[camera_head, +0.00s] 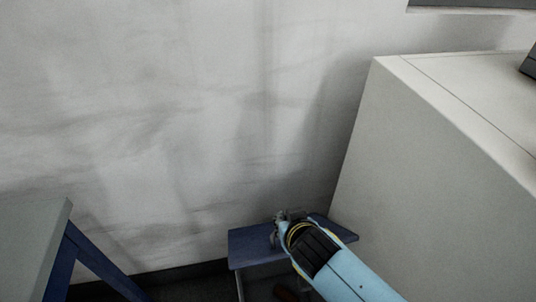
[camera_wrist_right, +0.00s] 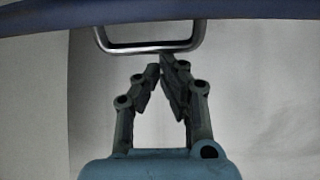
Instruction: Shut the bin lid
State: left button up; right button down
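A blue panel (camera_head: 252,246), which looks like the bin lid, shows low in the middle of the head view, above a pale body (camera_head: 262,272). My right gripper (camera_head: 275,229) is in front of it, partly hidden by its own wrist. In the right wrist view, a metal loop handle (camera_wrist_right: 150,48) hangs below a blue edge (camera_wrist_right: 60,20). My right gripper (camera_wrist_right: 160,66) has its fingertips almost together just under the handle bar. Nothing shows between them, and whether they touch the bar is unclear. How far the lid is open is unclear. My left gripper is out of view.
A large pale cabinet (camera_head: 430,170) stands close on the right. A grey-topped table (camera_head: 30,235) with blue legs (camera_head: 100,265) is at the lower left. A pale stained wall (camera_head: 180,120) rises behind. A dark floor strip (camera_head: 190,285) lies between table and bin.

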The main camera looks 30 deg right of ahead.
jog(key=shift+s+a+f, duration=0.1)
jog(key=shift+s+f, duration=0.15)
jog(key=v, duration=0.7)
jog(key=shift+a+r, duration=0.15)
jog(key=shift+r, duration=0.2)
jog(key=shift+s, duration=0.2)
jog(key=shift+w+f, duration=0.2)
jog(key=shift+f, duration=0.05)
jog(key=w+d+f, duration=0.2)
jog(key=w+f, duration=0.1)
jog(key=w, duration=0.4)
jog(key=shift+w+f+p, duration=0.2)
jog(key=shift+f+p, duration=0.15)
